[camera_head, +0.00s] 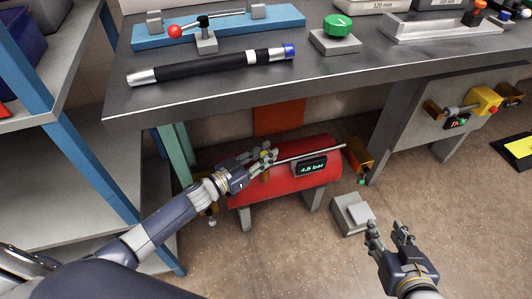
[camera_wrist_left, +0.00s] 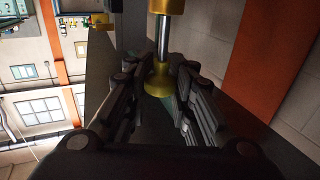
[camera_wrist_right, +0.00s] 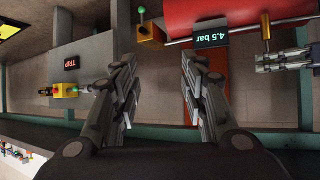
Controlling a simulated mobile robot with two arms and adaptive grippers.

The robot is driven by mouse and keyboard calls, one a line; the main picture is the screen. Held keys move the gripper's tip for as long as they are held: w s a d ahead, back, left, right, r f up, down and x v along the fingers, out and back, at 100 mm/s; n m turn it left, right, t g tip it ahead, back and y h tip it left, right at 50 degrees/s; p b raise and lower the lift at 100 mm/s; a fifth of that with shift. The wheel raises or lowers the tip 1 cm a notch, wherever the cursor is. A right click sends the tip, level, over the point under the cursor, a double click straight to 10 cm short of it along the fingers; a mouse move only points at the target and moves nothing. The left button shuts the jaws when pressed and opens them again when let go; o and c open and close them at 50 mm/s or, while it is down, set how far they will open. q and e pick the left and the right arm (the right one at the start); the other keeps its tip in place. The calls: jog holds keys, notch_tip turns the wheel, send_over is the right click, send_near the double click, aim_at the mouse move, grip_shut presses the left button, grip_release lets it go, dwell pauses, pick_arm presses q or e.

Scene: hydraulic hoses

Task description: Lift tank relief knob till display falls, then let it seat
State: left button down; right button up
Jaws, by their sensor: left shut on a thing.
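The red tank (camera_head: 285,188) lies under the workbench. Its black display (camera_head: 311,167) shows green digits; the display in the right wrist view (camera_wrist_right: 209,37) reads 4.5 bar. The brass relief knob (camera_wrist_left: 160,79) sits on a bright metal stem between my left fingertips, below a wider brass part (camera_wrist_left: 168,5). My left gripper (camera_head: 264,158) is shut on this knob at the tank's top; its fingers hide most of the knob in the head view. My right gripper (camera_head: 391,232) is open and empty, right of the tank above the floor.
A metal pipe runs along the tank to a brass valve (camera_head: 360,157). A grey pedal-like block (camera_head: 352,213) stands on the floor between tank and right gripper. The workbench (camera_head: 230,95) overhangs the tank. A blue-framed shelf (camera_head: 70,100) stands left. A yellow switch box (camera_head: 484,101) is right.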

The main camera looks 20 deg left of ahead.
pick_arm(q)
jog(key=shift+s, duration=0.1)
jog(key=c, duration=1.4)
grip_release()
jog(key=shift+s+a+r, duration=0.1)
jog(key=shift+a+r, duration=0.1)
pick_arm(e)
jog(key=shift+s+d+f+g, duration=0.2)
jog(key=shift+s+f+g, duration=0.35)
jog(key=shift+s, duration=0.2)
pick_arm(q)
jog(key=shift+o, duration=0.2)
pick_arm(e)
jog(key=shift+f, duration=0.1)
pick_arm(q)
jog(key=v, duration=1.2)
jog(key=shift+f, duration=0.1)
